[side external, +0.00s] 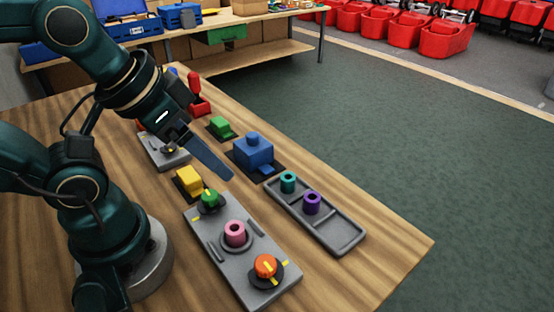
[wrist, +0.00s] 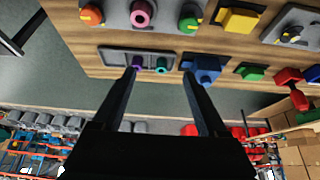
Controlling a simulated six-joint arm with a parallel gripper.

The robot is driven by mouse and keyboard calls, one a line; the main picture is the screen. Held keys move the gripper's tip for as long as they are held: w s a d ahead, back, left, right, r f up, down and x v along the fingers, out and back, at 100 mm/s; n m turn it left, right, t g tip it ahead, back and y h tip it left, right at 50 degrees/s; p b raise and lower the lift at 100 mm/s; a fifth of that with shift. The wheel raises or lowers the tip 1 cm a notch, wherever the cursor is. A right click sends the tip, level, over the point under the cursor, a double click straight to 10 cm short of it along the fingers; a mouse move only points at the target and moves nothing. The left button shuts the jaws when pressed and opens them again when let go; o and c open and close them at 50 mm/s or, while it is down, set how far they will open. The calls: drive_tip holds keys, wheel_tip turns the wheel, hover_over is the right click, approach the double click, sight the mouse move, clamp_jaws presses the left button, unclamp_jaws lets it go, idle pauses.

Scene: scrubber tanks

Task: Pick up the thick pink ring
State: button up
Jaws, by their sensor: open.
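The thick pink ring (side external: 235,232) stands upright on the middle of a grey panel (side external: 208,248), in a round dark seat, between a green knob (side external: 209,200) and an orange knob (side external: 265,266). In the wrist view the pink ring (wrist: 141,13) is at the top, with its hole visible.
A grey tray (side external: 345,240) to the right holds a teal ring (side external: 288,182) and a purple ring (side external: 312,203). A blue block (side external: 253,150), a yellow block (side external: 189,180), a green block (side external: 221,127) and a red lever (side external: 196,100) stand farther back. The table's right front area is bare.

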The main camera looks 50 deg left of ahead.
idle(0.3)
drive_tip(key=g, duration=0.5)
hover_over(234, 227)
drive_tip(key=f, duration=0.6)
drive_tip(key=shift+w+f, duration=0.2)
drive_tip(key=shift+f, duration=0.2)
drive_tip(key=shift+s+f+g, duration=0.2)
drive_tip(key=shift+f+g, duration=0.1)
drive_tip(key=shift+f, duration=2.5)
clamp_jaws()
